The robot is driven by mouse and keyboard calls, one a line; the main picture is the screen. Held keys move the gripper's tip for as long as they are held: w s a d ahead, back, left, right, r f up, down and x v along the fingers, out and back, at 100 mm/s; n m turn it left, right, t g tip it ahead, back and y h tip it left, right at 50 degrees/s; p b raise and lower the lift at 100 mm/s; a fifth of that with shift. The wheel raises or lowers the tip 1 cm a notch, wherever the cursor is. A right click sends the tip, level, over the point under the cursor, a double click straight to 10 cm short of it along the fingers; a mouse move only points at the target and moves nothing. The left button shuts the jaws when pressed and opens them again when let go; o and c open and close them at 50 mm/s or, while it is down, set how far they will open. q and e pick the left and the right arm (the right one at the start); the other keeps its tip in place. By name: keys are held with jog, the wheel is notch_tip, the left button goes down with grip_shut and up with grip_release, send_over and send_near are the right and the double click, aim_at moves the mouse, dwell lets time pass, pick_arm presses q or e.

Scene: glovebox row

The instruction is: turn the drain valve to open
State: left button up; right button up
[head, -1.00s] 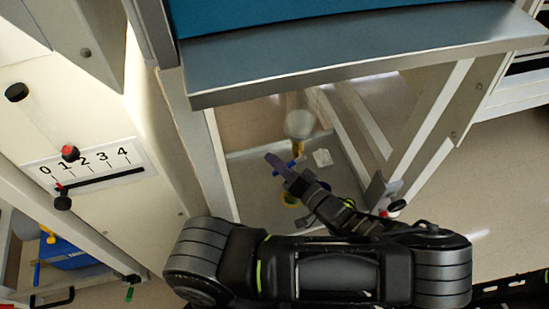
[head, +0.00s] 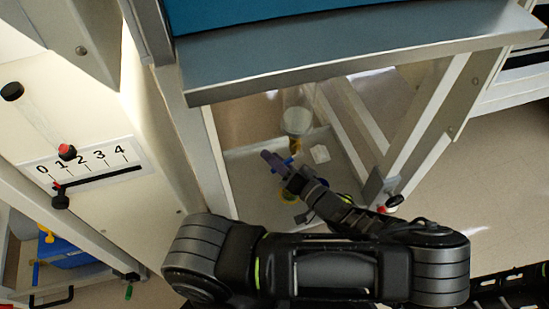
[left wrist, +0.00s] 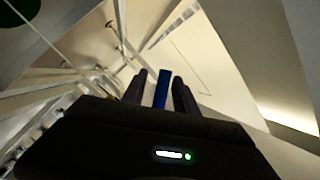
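The drain valve has a blue handle (head: 285,162) on a brass body (head: 295,144), low under the bench, below a clear vessel with a pale bottom (head: 297,121). My left gripper (head: 272,159) is at the handle and partly covers it in the head view. In the left wrist view, the blue handle (left wrist: 162,88) stands between the two dark fingers of my left gripper (left wrist: 158,86). A gap shows beside the handle, so the fingers look open around it. My right gripper is not in view.
A grey tray (head: 250,203) lies under the valve, with a white piece (head: 320,154) at its back. The bench edge (head: 360,72) hangs above, and frame legs (head: 440,130) stand to the right. A panel with a numbered scale (head: 85,165) is at left.

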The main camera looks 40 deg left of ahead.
pick_arm(q)
jog(key=shift+d, duration=0.1)
